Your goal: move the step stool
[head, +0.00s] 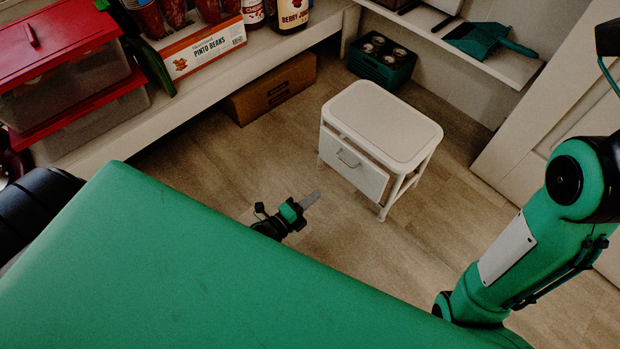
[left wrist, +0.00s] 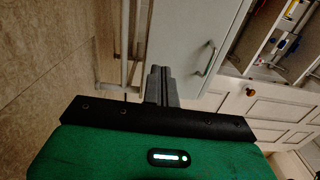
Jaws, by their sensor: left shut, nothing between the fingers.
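The white step stool (head: 382,120) stands upright on the wood-look floor in the head view. A front panel (head: 352,165) with a metal handle (head: 348,159) faces me. My left gripper (head: 312,198) is shut and empty, low and to the left of the stool, apart from it. In the left wrist view, my shut fingers (left wrist: 160,72) point toward the stool's pale panel (left wrist: 185,40), with its handle (left wrist: 206,58) to their right. The gap there is hard to judge. My right arm shows at the right of the head view; its gripper is not seen.
A cardboard box (head: 272,90) lies under the low shelf (head: 205,92). A dark green crate (head: 381,64) with cans stands behind the stool. A white door (head: 555,105) is at the right. Floor is clear in front of the stool.

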